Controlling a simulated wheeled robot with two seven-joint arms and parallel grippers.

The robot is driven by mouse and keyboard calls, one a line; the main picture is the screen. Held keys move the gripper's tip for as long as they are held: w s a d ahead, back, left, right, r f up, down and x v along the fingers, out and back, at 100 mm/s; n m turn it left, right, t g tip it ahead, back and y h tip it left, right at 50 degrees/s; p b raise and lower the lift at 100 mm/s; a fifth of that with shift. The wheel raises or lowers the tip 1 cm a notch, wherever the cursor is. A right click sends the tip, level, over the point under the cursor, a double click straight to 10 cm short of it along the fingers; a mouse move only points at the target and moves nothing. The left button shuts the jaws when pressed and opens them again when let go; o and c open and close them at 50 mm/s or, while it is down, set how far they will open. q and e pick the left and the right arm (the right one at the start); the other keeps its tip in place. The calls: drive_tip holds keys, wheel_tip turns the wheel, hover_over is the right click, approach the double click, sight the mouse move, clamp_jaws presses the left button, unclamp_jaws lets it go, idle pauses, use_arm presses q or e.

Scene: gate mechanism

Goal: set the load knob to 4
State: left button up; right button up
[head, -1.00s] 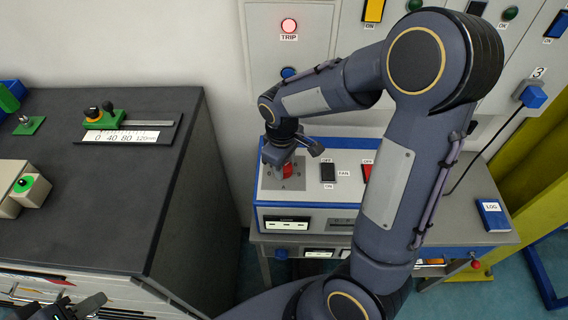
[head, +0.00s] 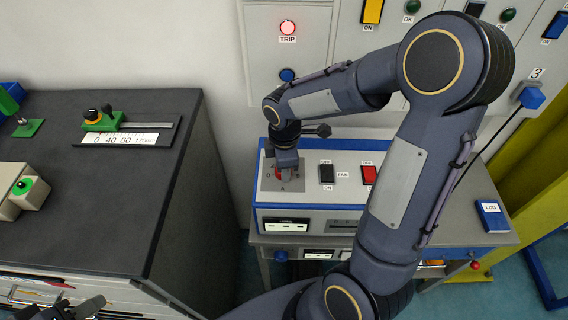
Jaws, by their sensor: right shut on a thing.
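The red load knob (head: 278,175) sits on a grey dial plate (head: 296,185) at the left of the white and blue console. Only a small part of the knob shows; my gripper and wrist hide the rest. My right gripper (head: 284,173) points down over the plate and is shut on the knob. Plate marks are partly visible, but small and partly covered, so I cannot read the setting. My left gripper (head: 82,307) is at the bottom left edge, away from the console, and only partly in view; its finger opening is unclear.
Beside the knob are a black FAN switch (head: 326,174) and a red switch (head: 369,174). A dark cabinet (head: 60,200) with a slider scale (head: 125,138) stands left. A blue LOG book (head: 492,214) lies right. The TRIP lamp (head: 287,27) glows on the wall panel.

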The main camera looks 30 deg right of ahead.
idle(0.5)
drive_tip(key=o, duration=1)
drive_tip(key=shift+c, duration=0.2)
drive_tip(key=shift+r, duration=0.1)
wheel_tip(320, 180, up, 7)
drive_tip(key=shift+s, duration=0.15)
drive_tip(key=shift+r, duration=0.35)
